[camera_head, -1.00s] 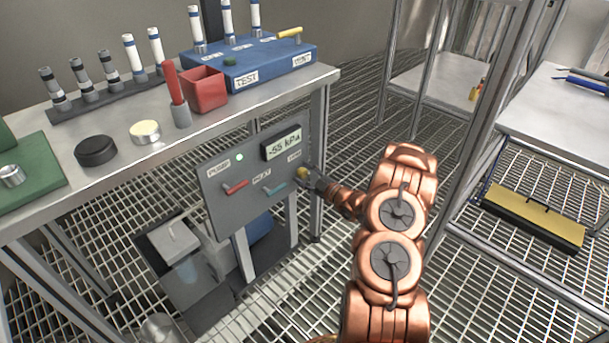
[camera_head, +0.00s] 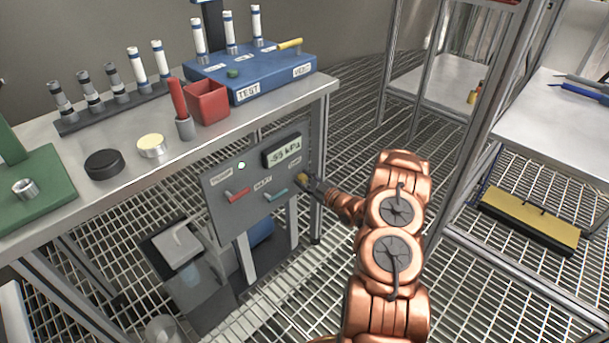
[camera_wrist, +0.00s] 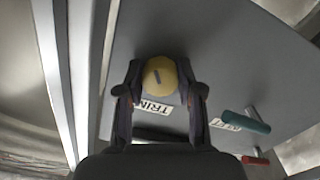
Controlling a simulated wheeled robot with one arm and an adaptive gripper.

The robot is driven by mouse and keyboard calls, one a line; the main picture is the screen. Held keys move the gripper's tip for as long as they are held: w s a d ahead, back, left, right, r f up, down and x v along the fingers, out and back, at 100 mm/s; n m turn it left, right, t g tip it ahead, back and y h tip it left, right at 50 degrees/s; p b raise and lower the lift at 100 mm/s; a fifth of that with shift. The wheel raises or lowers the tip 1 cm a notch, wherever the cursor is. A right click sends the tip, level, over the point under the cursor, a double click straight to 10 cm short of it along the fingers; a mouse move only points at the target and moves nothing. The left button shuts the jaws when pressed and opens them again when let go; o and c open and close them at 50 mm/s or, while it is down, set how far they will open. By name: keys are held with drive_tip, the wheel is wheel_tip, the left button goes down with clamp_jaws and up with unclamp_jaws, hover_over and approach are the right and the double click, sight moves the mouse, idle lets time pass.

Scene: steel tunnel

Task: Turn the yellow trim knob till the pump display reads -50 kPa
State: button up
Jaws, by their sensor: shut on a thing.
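The yellow trim knob (camera_head: 301,179) sits at the right end of the grey pump panel (camera_head: 224,204). In the wrist view the knob (camera_wrist: 160,77) is round, with a short dark mark on its face, close to upright in the picture. My gripper (camera_wrist: 160,84) is shut on it, one finger on each side. In the head view my gripper (camera_head: 309,184) reaches the panel from the right and partly hides the knob. The pump display (camera_head: 282,151) is slightly blurred and appears to read -55 kPa. A TRIM label (camera_wrist: 153,107) shows below the knob in the wrist view.
A red lever (camera_head: 237,195) and a teal lever (camera_head: 276,194) stick out of the panel left of the knob. The workbench edge (camera_head: 250,117) runs above the panel. A steel rack (camera_head: 470,140) stands to the right.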

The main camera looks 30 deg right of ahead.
drive_tip(key=shift+m, duration=0.5)
drive_tip(key=o, duration=1.2)
drive_tip(key=shift+c, duration=0.2)
drive_tip(key=shift+s, duration=0.1)
drive_tip(key=v, duration=1.1)
drive_tip(key=shift+s, duration=0.4)
drive_tip(key=shift+d, duration=0.15)
